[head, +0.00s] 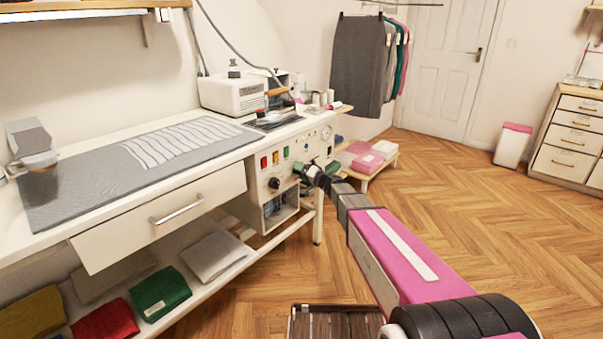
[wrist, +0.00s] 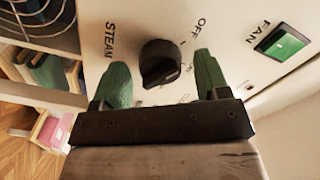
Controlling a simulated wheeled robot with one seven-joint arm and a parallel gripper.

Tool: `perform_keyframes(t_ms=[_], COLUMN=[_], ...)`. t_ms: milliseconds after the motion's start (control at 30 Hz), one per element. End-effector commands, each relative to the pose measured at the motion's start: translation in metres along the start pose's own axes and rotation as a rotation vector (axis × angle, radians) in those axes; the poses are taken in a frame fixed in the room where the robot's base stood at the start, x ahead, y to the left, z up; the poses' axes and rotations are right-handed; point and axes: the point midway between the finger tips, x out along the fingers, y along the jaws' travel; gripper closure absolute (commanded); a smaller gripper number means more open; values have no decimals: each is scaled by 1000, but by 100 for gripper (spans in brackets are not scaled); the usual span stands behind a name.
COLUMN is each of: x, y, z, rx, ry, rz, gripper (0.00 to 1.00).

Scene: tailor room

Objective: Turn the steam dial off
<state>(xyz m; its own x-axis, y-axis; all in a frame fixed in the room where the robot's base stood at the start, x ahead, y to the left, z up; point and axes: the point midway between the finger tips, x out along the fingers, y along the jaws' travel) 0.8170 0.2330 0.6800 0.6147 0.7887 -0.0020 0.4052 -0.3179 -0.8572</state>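The steam dial (wrist: 160,63) is a black knob on a pale panel in the wrist view, with STEAM printed on one side and OFF on the other. Its raised grip does not line up clearly with the OFF mark, and I cannot tell its exact setting. My gripper (wrist: 160,68) has green fingers, set apart on either side of the knob, with gaps showing; it is open. Other markings around the dial are partly hidden by a finger. In the head view my gripper (head: 315,170) is at the front panel of the white workstation (head: 312,140), and hides the dial there.
A green FAN switch (wrist: 284,42) is near the dial. Another black knob (head: 274,183) sits left of my gripper, above an open compartment (head: 280,215). A low stand with pink bundles (head: 357,158) is just beyond. The wooden floor (head: 470,200) to the right is clear.

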Motion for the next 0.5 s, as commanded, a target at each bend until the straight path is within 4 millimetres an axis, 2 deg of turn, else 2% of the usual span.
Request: perform_keyframes(t_ms=[167, 267, 500], x=[-2, -10, -52], y=[0, -1, -2], z=[0, 0, 0], rx=[1, 2, 2], ry=[1, 2, 3], rz=[-1, 0, 1], gripper=[32, 32, 32])
